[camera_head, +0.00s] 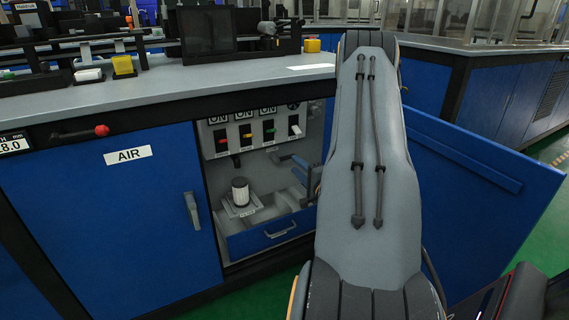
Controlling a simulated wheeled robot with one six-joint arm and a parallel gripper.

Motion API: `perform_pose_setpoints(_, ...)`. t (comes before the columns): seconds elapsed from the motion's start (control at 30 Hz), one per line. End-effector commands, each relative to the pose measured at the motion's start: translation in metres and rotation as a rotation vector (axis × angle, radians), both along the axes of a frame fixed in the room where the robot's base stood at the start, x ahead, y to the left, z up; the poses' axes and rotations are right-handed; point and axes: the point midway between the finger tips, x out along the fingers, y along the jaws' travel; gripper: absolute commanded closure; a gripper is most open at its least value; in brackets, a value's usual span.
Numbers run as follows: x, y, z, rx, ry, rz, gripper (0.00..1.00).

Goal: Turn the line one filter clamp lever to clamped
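An open bay in the blue cabinet shows a white cylindrical filter (240,192) with a dark top. It stands upright on a pale labelled base plate (237,211) in the bay. A blue lever-like part (300,166) shows at the right of the bay, beside grey fittings. I cannot tell whether it is the line one filter clamp lever, nor its position. My arm's large grey link (370,170) covers the right side of the bay. A dark part with a yellowish edge shows beside the link. I cannot make out my gripper or its fingers.
A panel (256,132) with coloured switches and ON labels is above the filter. A blue drawer front (270,236) with a handle is below it. A closed blue door (120,215) labelled AIR is at left. An open blue door (480,190) stands right of my arm.

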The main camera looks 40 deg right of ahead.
Motion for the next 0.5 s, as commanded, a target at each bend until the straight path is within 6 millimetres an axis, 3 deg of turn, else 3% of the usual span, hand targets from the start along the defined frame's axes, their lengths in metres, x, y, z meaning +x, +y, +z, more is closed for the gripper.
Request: perform_pose_setpoints(0.5,0.066,-0.016,0.001,-0.002,-0.004,0.0,0.69)
